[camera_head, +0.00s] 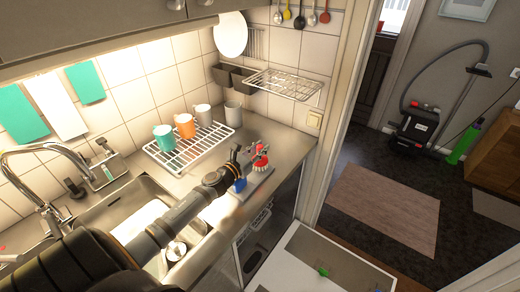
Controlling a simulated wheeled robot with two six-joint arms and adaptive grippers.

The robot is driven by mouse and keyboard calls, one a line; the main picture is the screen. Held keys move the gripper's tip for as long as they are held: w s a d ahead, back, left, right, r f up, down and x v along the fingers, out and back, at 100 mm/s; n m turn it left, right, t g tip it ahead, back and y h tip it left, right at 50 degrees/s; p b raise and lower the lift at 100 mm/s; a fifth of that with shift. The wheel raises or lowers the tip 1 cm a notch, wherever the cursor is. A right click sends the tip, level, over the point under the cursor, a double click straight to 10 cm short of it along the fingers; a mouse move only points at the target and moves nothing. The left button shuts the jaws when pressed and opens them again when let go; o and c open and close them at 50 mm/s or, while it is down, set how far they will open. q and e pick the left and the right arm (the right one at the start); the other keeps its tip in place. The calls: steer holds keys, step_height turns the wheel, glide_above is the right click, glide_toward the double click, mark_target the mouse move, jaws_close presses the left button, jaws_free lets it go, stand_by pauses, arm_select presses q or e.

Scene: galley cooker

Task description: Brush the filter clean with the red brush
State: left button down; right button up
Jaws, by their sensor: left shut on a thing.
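My left gripper (247,157) comes in from the lower left and is over the right end of the counter. It is shut on the red brush (261,163), whose red head and pale bristles show just right of the fingers. The fingers hide part of the brush. A grey tray-like piece (262,181) lies under the brush on the counter, with a blue item (239,186) at its left. I cannot tell whether the brush touches the tray. I cannot make out the filter for certain. My right gripper is not in view.
A wire rack (176,164) with several mugs stands behind the gripper. The sink (122,199) and curved tap (22,150) are at the left. A wire shelf (283,84) hangs on the tiled wall. A pale panel (300,275) is at the lower right; floor lies beyond.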

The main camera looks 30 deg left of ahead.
arm_select(q)
steer(key=shift+f+b, duration=0.4)
stand_by(1.2)
